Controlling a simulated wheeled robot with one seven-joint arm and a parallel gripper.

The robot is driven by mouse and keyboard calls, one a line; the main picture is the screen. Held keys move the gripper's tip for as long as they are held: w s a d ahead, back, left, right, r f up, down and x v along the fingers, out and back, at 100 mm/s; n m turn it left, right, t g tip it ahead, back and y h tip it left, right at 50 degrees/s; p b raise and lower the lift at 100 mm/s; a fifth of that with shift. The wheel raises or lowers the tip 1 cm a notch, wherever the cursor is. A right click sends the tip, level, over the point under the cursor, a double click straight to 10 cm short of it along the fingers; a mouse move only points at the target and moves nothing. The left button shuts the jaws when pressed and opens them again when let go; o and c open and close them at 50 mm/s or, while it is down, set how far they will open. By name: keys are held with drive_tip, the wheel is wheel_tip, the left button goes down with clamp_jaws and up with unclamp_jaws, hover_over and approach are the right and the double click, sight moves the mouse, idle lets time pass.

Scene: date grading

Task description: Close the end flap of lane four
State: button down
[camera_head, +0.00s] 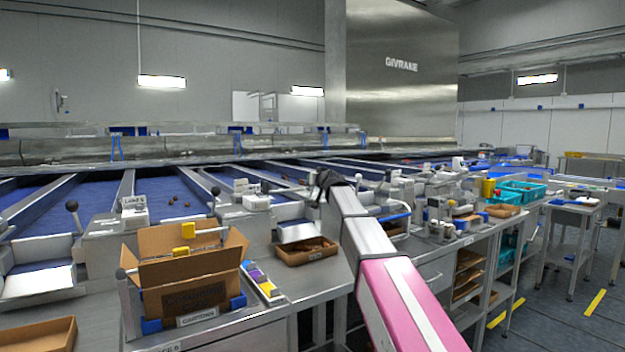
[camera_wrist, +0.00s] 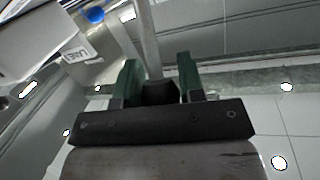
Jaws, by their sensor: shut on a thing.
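My gripper (camera_wrist: 158,76) has green fingers, shut on a black knob (camera_wrist: 160,92) at the end of a grey rod (camera_wrist: 146,38) in the wrist view. A box with a label reading LANE (camera_wrist: 78,55) is beside the rod; its number is unreadable. In the head view my gripper (camera_head: 327,182) is a dark shape at the far end of my arm, and the knob is hidden. A pale end flap (camera_head: 298,232) slopes at the lane end left of my gripper. I cannot tell which flap is lane four's.
Other ball-topped levers (camera_head: 72,206) (camera_head: 215,191) stand by the lanes to the left, with another flap (camera_head: 38,282). An open carton (camera_head: 190,288) and a brown tray (camera_head: 305,252) are on the near bench. Dates (camera_head: 173,203) lie on a blue belt. The right aisle floor is clear.

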drive_tip(key=shift+s+d+f, duration=0.2)
drive_tip(key=shift+s+d, duration=0.05)
drive_tip(key=shift+s, duration=0.1)
idle(0.4)
drive_tip(key=c, duration=0.8)
unclamp_jaws()
drive_tip(key=shift+o, duration=0.2)
drive_tip(key=shift+s, duration=0.1)
drive_tip(key=v, duration=1)
drive_tip(key=shift+s+d, duration=0.2)
drive_tip(key=shift+s, duration=0.2)
